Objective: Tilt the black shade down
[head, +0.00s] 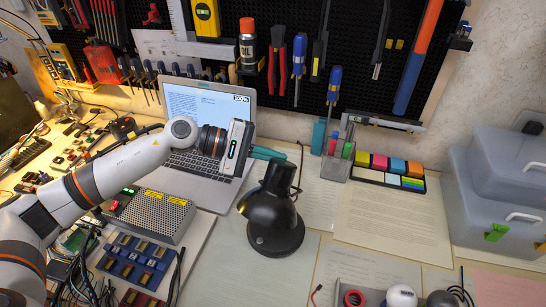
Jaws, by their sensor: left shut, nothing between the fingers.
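The black shade (267,207) belongs to a small desk lamp standing on the papers in the middle of the desk. It is a dome with a narrower neck rising at its upper right, and it leans over the round black base (277,242). My left gripper (268,153) reaches in from the left over the laptop, just above and behind the lamp's neck in the picture. Its teal fingers point right and are shut with nothing between them. It appears apart from the shade, though the exact depth gap is hard to tell. My right gripper is not in view.
An open laptop (195,105) stands behind my left arm. A grey perforated box (153,215) lies left of the lamp. A pen holder (338,158) and a tray of coloured notes (390,170) stand to the right. Grey bins (490,190) fill the far right. Papers cover the front.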

